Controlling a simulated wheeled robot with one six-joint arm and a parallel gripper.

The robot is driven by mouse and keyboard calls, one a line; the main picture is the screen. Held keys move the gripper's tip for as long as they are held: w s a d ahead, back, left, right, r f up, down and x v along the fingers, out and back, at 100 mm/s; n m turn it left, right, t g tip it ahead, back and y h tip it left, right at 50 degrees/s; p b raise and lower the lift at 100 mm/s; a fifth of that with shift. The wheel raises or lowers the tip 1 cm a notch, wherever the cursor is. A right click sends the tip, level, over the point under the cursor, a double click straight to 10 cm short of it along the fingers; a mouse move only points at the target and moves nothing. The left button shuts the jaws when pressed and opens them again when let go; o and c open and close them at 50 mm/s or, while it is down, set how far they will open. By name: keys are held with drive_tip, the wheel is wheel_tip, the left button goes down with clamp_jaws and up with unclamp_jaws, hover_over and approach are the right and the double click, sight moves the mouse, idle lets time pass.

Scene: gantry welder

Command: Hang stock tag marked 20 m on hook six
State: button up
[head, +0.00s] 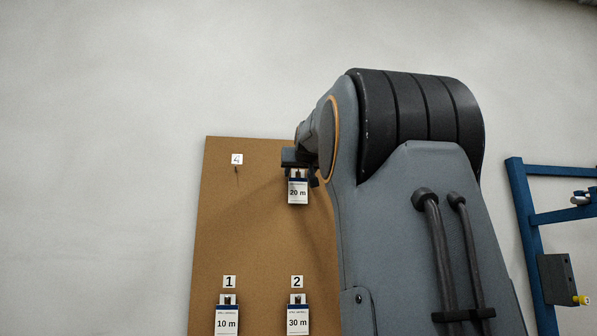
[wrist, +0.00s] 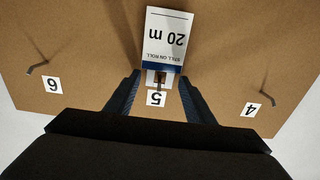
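The 20 m stock tag (head: 298,191) is white with a dark blue top band. It also shows upside down in the wrist view (wrist: 167,38), at the hook labelled 5 (wrist: 156,99), and appears to hang there. My gripper (wrist: 160,77) has its fingers apart, one on each side of the tag's narrow top tab, with visible gaps to the tab. In the head view my gripper (head: 299,164) is just above the tag, partly hidden by my arm. Hook six (wrist: 37,67) is bare, beside its label 6 (wrist: 52,85) at the left of the wrist view. My arm hides it in the head view.
The brown board (head: 265,235) is on a pale wall. Hook four (head: 236,171) is bare. The 10 m tag (head: 227,322) and 30 m tag (head: 298,321) hang below, under labels 1 and 2. A blue frame (head: 533,245) stands at the right.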

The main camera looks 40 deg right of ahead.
drive_tip(key=c, duration=0.9)
drive_tip(key=shift+r, duration=0.1)
drive_tip(key=shift+c, duration=0.3)
drive_tip(key=shift+r+p, duration=0.6)
drive_tip(key=shift+s, duration=0.1)
drive_tip(key=b+v, duration=0.3)
drive_tip(key=v, duration=0.3)
drive_tip(key=shift+s+a, duration=0.2)
drive_tip(key=shift+s, duration=0.15)
idle(1.0)
idle(0.6)
